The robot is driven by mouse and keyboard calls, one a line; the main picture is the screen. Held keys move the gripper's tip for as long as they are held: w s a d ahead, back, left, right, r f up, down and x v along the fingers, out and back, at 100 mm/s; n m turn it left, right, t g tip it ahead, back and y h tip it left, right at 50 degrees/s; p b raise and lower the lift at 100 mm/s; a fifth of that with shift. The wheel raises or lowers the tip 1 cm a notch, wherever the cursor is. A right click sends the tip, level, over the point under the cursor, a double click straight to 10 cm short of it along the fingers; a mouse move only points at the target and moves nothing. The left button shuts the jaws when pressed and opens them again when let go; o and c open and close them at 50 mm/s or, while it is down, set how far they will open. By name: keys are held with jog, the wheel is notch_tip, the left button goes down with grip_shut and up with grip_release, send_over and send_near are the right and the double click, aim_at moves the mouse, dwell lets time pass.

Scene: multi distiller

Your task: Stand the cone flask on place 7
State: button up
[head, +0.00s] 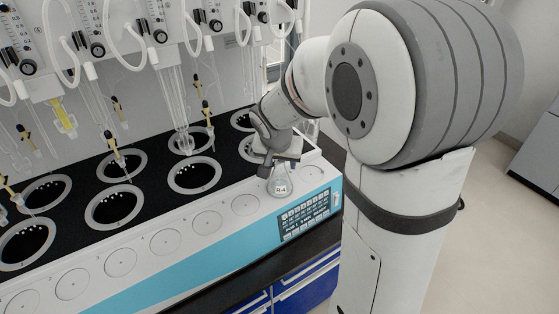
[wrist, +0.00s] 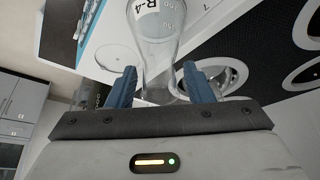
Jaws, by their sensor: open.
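The cone flask (head: 280,187) is clear glass with a white label. In the head view it is upright at the white front ledge, between the round place at its left and the one at the far right end. It covers the spot beneath it, so I cannot read a place number there. My gripper (wrist: 158,88) is open around the neck, with a gap visible on both sides. In the head view my gripper (head: 281,160) is just above the flask body.
The ledge (head: 185,254) has a row of empty round places (head: 245,205) left of the flask. Behind it, a black top holds several round wells (head: 194,174) under hanging glassware (head: 180,110) and tubes. A keypad panel (head: 305,213) is on the front face.

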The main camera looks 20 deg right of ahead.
jog(key=v, duration=1.2)
jog(key=s+f+n+y, duration=0.1)
jog(key=s+f+n, duration=0.1)
jog(key=s, duration=0.6)
jog(key=s+d+f+n+g+y, duration=0.1)
jog(key=s+f+n, duration=0.2)
jog(key=s, duration=0.6)
jog(key=shift+s+d+f+b, duration=0.2)
jog(key=shift+s+b, duration=0.05)
jog(key=shift+b, duration=0.05)
